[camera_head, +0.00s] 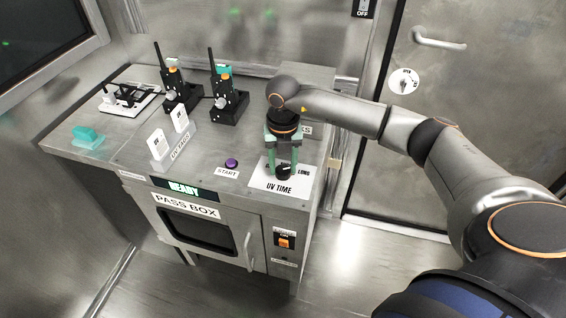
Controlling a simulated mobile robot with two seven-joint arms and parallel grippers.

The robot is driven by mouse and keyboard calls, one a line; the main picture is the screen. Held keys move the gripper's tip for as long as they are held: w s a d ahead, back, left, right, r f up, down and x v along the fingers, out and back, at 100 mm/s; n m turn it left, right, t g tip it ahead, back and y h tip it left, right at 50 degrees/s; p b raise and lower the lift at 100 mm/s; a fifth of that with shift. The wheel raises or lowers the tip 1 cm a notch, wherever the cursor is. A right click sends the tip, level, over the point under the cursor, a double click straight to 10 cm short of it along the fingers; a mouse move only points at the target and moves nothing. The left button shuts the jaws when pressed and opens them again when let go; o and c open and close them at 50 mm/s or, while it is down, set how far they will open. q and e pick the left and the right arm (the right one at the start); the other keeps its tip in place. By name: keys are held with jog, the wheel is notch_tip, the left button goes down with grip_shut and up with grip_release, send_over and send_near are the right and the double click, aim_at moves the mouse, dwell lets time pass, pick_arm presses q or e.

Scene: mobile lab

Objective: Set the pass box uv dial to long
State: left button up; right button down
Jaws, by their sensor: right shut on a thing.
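The UV dial (283,172) is a black knob on a white plate (272,186) marked "UV TIME", at the right front of the pass box top. The word "LONG" shows at the plate's right; the left label is mostly hidden. My right gripper (283,168) points down from above with its green fingers shut on the dial. A light mark shows on the knob, but its exact setting is too small to tell. The pass box (151,221) has a display and a "PASS BOX" label on its front. My left gripper is not in view.
A purple START button (232,163) is left of the dial. Two radios (228,104) in black holders, a white label stand (159,148), a black-and-white rack (130,97) and a teal block (88,136) stand further left. A closed door (470,110) is at right.

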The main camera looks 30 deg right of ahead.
aim_at(283, 169)
jog(key=shift+m, duration=0.3)
jog(key=shift+c, duration=1.7)
grip_release()
jog(key=shift+r, duration=0.1)
notch_tip(283, 169, up, 12)
jog(key=shift+r, duration=0.2)
